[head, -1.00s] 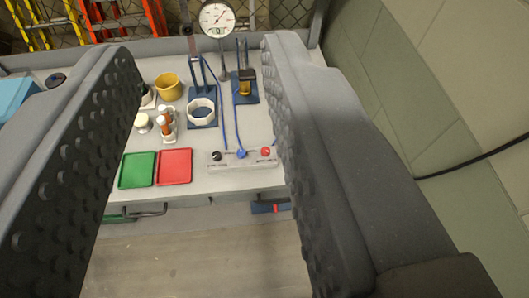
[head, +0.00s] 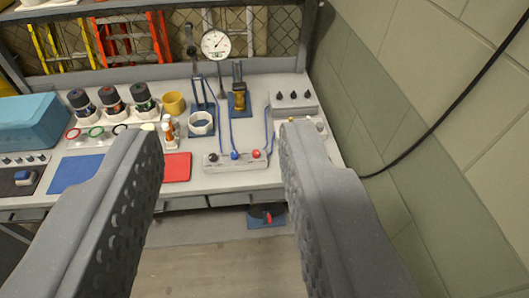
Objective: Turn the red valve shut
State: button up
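A small red knob (head: 257,154), which looks like the red valve, is at the right end of a pale grey valve block (head: 232,163) near the bench's front edge. A blue knob (head: 235,155) is in the middle of the block and a black knob (head: 212,157) at its left end. My gripper (head: 223,132) is open and empty, its two grey studded fingers wide apart. In the picture the block shows between the fingers, with the red knob nearer the right finger. The fingers look well short of the bench and touch nothing.
A dial gauge (head: 215,44), a white ring on a blue base (head: 201,123) and blue hoses (head: 229,124) stand behind the block. A red tray (head: 177,167) is to its left. A grey box with black knobs (head: 293,97) stands behind right. A wall is at right.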

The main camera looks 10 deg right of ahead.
aim_at(256, 154)
jog(key=z, duration=0.4)
jog(key=i, duration=1.25)
jog(key=u, duration=0.5)
